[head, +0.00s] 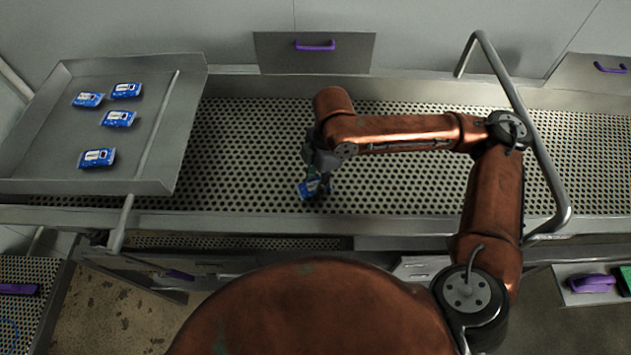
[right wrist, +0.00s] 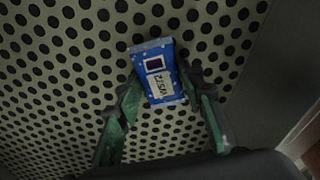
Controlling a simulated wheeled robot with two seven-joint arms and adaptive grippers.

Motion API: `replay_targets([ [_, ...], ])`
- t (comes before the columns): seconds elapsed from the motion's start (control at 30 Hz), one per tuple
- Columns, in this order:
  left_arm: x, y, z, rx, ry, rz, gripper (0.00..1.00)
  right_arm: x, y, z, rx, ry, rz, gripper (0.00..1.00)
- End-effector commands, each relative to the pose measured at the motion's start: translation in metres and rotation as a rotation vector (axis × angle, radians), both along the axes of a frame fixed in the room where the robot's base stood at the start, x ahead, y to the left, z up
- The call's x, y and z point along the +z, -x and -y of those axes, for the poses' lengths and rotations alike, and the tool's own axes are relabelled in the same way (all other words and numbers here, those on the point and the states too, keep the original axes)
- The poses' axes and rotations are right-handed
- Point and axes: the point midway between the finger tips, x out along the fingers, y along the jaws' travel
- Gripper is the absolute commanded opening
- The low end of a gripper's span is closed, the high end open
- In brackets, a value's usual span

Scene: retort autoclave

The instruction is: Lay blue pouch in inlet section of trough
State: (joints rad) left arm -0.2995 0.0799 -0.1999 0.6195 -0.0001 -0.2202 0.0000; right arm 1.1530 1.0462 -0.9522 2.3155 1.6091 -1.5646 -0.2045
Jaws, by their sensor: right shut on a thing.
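A blue pouch (head: 309,189) with a white label is held in my right gripper (head: 318,180) over the perforated trough (head: 250,170), in the middle of the head view. In the right wrist view the blue pouch (right wrist: 157,72) sits between the green fingers of my right gripper (right wrist: 158,92), which are shut on it. The perforated metal lies behind it; whether the pouch touches it I cannot tell. My left gripper is not in view.
A metal tray (head: 150,165) with several blue pouches (head: 97,158) stands at the left. A bent metal rail (head: 545,165) rises at the right, near my right arm. Purple-handled panels (head: 315,60) line the back wall. Perforated surface left of the gripper is clear.

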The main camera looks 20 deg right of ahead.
Motion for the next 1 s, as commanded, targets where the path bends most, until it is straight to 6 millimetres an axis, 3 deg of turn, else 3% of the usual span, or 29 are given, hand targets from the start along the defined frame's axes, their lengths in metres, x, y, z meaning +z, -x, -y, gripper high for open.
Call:
replay_targets([
  [0.17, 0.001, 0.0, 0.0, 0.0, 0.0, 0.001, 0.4, -0.002, 0.0, 0.0, 0.0, 0.0, -0.001, 0.11],
  [0.2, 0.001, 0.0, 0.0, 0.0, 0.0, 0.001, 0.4, -0.002, 0.0, 0.0, 0.0, 0.0, 0.0, 0.37],
  [0.43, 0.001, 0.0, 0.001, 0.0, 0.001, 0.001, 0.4, -0.002, 0.0, 0.0, 0.0, 0.0, 0.0, 0.53],
  [0.77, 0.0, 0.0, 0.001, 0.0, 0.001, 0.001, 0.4, 0.002, 0.0, 0.0, 0.0, 0.0, 0.001, 0.53],
  [1.0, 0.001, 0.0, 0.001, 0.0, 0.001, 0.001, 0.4, 0.039, -0.002, 0.006, -0.003, 0.0, 0.006, 0.53],
])
